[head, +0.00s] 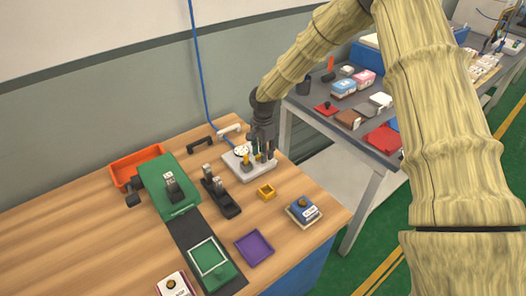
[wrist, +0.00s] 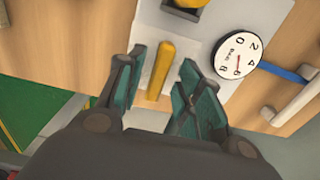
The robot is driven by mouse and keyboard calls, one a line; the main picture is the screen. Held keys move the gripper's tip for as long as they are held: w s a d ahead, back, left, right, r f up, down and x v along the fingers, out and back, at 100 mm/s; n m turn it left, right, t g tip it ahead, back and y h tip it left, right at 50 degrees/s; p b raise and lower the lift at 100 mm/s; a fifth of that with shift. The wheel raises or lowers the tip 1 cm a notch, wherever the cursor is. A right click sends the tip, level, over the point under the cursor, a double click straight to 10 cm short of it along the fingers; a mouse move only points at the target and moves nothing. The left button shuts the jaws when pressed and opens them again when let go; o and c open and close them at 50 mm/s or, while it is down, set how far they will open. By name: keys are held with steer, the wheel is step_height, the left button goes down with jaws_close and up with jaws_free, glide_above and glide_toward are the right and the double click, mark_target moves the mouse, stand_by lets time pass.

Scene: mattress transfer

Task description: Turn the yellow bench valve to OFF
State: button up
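The yellow bench valve handle (wrist: 160,72) is a straight yellow bar on a light grey panel (head: 238,171). In the wrist view the bar stands between the two spread fingers of my gripper (wrist: 163,62), with a gap visible on each side. In the head view my gripper (head: 262,153) reaches down over the panel, and the yellow handle (head: 246,159) shows beside the fingers. A round white gauge (wrist: 238,55) with a red needle sits on the panel, right of the handle in the wrist view. No OFF marking is readable.
A second yellow part (wrist: 190,3) on a dark base is cut off at the wrist view's top edge. A blue hose (wrist: 285,70) runs from the gauge. A black fixture (head: 220,193), yellow block (head: 266,191), green case (head: 170,183) and orange tray (head: 125,170) share the wooden bench.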

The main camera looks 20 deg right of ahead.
steer(key=shift+s+r, duration=0.15)
steer(key=c, duration=0.3)
jaws_close()
steer(key=shift+n, duration=0.3)
steer(key=n, duration=0.8)
steer(key=shift+n, duration=0.3)
steer(key=n, duration=0.4)
steer(key=shift+s+n+p, duration=0.1)
steer(key=shift+n+p, duration=0.2)
steer(key=shift+p, duration=0.1)
steer(key=shift+n, duration=2.1)
steer(key=shift+f, duration=0.2)
